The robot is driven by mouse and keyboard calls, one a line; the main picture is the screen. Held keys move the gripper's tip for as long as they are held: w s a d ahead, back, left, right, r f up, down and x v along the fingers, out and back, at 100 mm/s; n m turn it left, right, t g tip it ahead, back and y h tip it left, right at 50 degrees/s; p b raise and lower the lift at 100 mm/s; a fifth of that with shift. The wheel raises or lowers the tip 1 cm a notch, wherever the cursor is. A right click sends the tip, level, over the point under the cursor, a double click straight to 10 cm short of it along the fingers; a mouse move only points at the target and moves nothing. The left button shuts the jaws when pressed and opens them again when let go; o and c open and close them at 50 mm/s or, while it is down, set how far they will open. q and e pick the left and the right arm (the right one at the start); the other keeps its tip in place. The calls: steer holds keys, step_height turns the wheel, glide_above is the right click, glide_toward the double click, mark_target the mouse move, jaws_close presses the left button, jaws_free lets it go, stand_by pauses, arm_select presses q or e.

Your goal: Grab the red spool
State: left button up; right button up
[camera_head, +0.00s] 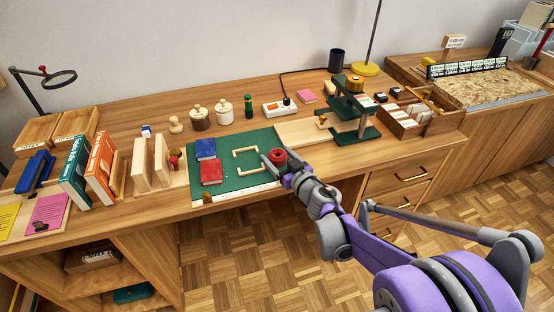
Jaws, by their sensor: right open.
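The red spool (277,155) stands on the right part of the green mat (229,180) on the wooden desk. My right gripper (277,165) is at the spool, reaching in from the lower right. Its jaws are open, with one finger showing on the left side of the spool and the rest of the gripper close in front and to the right. The lower part of the spool is hidden behind the gripper. I cannot tell whether the fingers touch it. My left gripper is not in view.
A small wooden frame (236,163), a blue book (205,149) and a red book (211,172) lie on the mat left of the spool. A dark green press (352,112) stands behind to the right. A white power strip (279,107) lies behind.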

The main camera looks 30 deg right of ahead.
steer(key=shift+w, duration=0.2)
steer(key=c, duration=1.1)
